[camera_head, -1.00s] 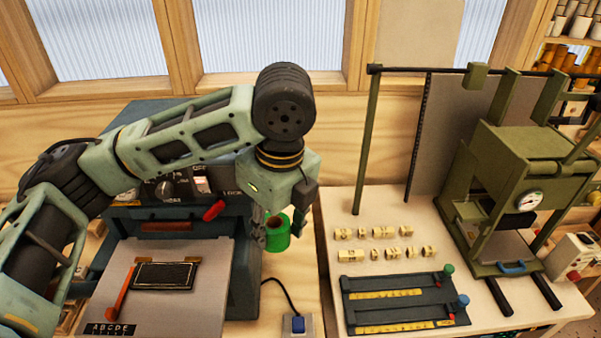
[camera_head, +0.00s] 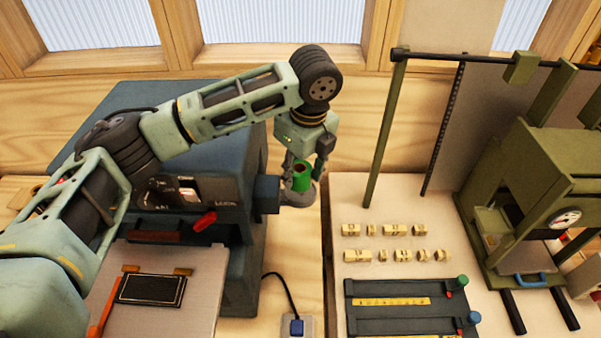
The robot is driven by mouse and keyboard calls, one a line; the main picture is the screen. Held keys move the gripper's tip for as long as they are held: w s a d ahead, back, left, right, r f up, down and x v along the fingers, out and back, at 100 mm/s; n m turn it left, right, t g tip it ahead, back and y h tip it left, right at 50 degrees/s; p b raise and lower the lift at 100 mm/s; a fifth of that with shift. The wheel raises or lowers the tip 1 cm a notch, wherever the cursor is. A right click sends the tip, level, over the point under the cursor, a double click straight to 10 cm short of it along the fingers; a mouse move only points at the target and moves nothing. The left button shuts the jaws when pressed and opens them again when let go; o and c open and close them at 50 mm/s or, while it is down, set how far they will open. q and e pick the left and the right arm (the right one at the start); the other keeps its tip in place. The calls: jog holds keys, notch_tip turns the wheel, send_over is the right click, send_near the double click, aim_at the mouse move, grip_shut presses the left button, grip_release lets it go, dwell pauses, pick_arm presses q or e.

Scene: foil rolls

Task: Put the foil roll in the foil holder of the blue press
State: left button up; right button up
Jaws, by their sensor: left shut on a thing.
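The green foil roll (camera_head: 302,182) is held upright by my left gripper (camera_head: 303,170), whose fingers are shut on its upper part. The blue press (camera_head: 140,130) stands on the left, largely behind my left arm. Its foil holder (camera_head: 298,198), a round grey plate on a short arm, sticks out from the press's right side. The roll stands over the plate, and its lower end looks to be at or just above it. I cannot tell whether they touch. My right gripper is not in view.
A green press (camera_head: 545,190) with a dial stands on the right bench. Several small cream blocks (camera_head: 395,230) and a dark ruled jig (camera_head: 400,305) lie before it. A cable runs to a blue switch (camera_head: 297,326). A black plate (camera_head: 152,289) lies on the blue press's bed.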

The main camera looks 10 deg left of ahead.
aim_at(300, 181)
pick_arm(q)
jog(key=shift+w+f+p, duration=0.35)
jog(key=shift+w+f, duration=0.3)
jog(key=shift+w, duration=0.3)
notch_tip(300, 181, down, 2)
jog(key=shift+s+f+p, duration=0.1)
jog(key=shift+s+p, duration=0.05)
jog(key=shift+p, duration=0.65)
jog(key=shift+f, duration=0.9)
jog(key=o, duration=1.2)
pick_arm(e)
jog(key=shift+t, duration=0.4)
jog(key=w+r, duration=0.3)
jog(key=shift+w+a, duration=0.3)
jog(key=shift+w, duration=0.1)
